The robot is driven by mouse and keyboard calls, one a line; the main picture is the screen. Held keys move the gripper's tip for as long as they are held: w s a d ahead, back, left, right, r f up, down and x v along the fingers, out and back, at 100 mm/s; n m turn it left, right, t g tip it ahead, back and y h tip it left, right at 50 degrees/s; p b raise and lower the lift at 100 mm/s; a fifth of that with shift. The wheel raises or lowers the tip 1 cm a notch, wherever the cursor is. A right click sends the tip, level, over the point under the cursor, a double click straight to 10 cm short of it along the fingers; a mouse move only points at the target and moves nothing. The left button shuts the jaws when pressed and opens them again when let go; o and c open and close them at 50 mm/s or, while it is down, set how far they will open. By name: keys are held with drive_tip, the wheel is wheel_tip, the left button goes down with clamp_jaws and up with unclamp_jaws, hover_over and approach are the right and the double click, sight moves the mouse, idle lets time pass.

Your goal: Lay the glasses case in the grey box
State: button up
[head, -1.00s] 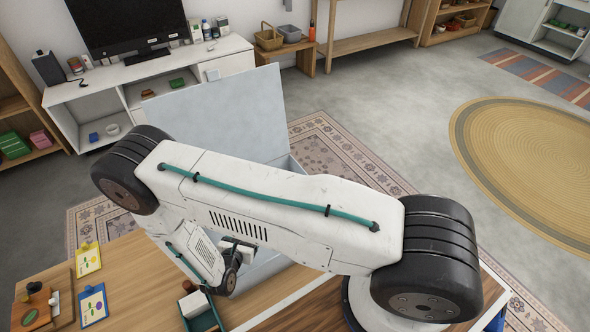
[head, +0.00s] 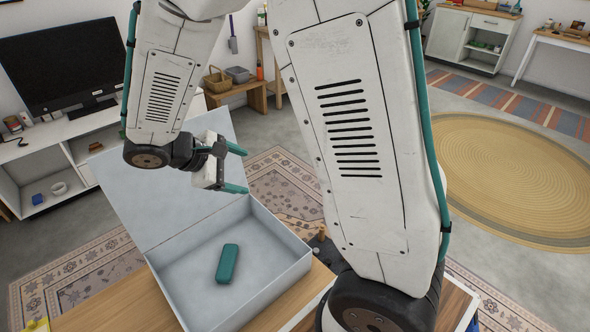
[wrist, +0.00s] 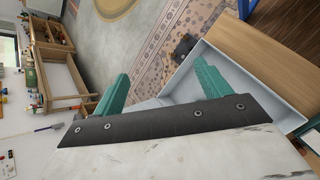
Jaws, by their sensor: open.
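The glasses case (head: 227,263) is a teal, rounded oblong. It lies flat on the floor of the grey box in the head view, apart from the walls. The grey box (head: 284,279) stands on the wooden table with its lid (head: 130,185) swung up and open at the back left. My gripper (head: 238,169) is open and empty, with teal fingers, above the far side of the box and clear of the case. In the wrist view, my gripper (wrist: 161,72) has its fingers spread, and part of the box (wrist: 258,97) shows behind them. I do not see the case there.
The wooden table (head: 105,312) shows bare wood in front of the box. A small dark object (head: 322,246) stands right of the box, partly behind my arm. A white TV cabinet (head: 58,150) is behind the lid. Patterned rug and open floor lie beyond.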

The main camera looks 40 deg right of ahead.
drive_tip(key=s+r+m+t+y, duration=0.1)
drive_tip(key=s+r+m+y, duration=0.2)
drive_tip(key=s, duration=0.4)
drive_tip(key=s+r+m+y, duration=0.2)
drive_tip(key=s+r+y, duration=0.1)
drive_tip(key=s+r, duration=0.2)
drive_tip(key=s+a+r+m+t+y, duration=0.1)
drive_tip(key=s+r+m+y, duration=0.2)
drive_tip(key=s+r, duration=0.2)
drive_tip(key=s, duration=0.3)
drive_tip(key=shift+s+m+t+y, duration=0.3)
drive_tip(key=shift+s, duration=0.1)
drive_tip(key=shift+a, duration=0.1)
drive_tip(key=shift+c, duration=0.4)
